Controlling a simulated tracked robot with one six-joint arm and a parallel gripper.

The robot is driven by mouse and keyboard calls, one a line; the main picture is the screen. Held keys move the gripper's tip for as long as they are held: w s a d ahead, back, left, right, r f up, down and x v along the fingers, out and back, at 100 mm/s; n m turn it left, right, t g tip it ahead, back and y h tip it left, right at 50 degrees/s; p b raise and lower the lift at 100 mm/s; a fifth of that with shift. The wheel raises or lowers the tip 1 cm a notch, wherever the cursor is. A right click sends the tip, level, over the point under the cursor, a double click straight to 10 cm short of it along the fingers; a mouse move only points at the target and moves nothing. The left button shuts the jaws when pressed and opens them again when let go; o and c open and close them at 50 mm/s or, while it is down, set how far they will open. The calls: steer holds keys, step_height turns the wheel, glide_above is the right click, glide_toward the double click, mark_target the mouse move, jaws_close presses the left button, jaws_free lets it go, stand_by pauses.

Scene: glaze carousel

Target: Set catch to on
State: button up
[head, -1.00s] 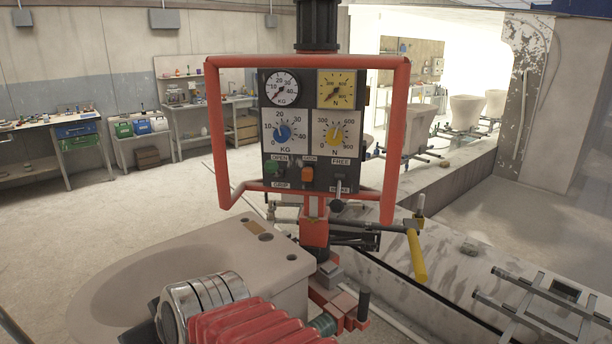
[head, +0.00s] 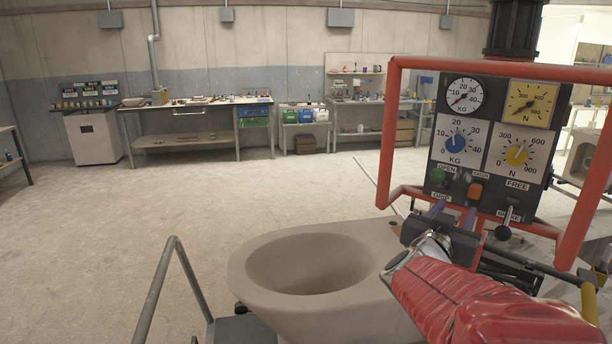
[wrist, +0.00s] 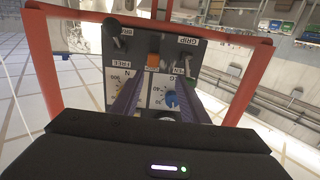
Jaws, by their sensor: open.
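The control panel (head: 492,145) hangs inside a red tube frame at the right of the head view. Its orange switch (head: 475,191) sits mid-row under a small label too blurred to read surely; I take it to be the catch. It also shows in the wrist view (wrist: 153,61), between and beyond the fingertips. My gripper (head: 455,210) is open and empty just in front of the panel's lower edge. Its two purple-grey fingers flank the switch line in the wrist view (wrist: 158,80). Whether a finger touches the switch, I cannot tell.
A green knob (head: 438,176) marked OPEN and GRIP sits left of the switch. A black-ended lever (head: 503,232) under FREE is on the right. The red frame (head: 390,120) surrounds the panel. A beige ceramic bowl (head: 250,272) stands below. Open floor lies left.

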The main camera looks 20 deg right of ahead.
mark_target(473, 192)
steer(key=shift+s+d+r+g, duration=0.1)
steer(key=shift+s+d+g, duration=0.2)
steer(key=shift+s+d, duration=0.1)
steer(key=shift+d, duration=0.1)
steer(key=shift+r+x, duration=0.1)
steer(key=shift+x, duration=3.3)
steer(key=shift+r+x, duration=0.15)
steer(key=shift+x, duration=3.3)
steer(key=shift+c, duration=0.2)
jaws_close()
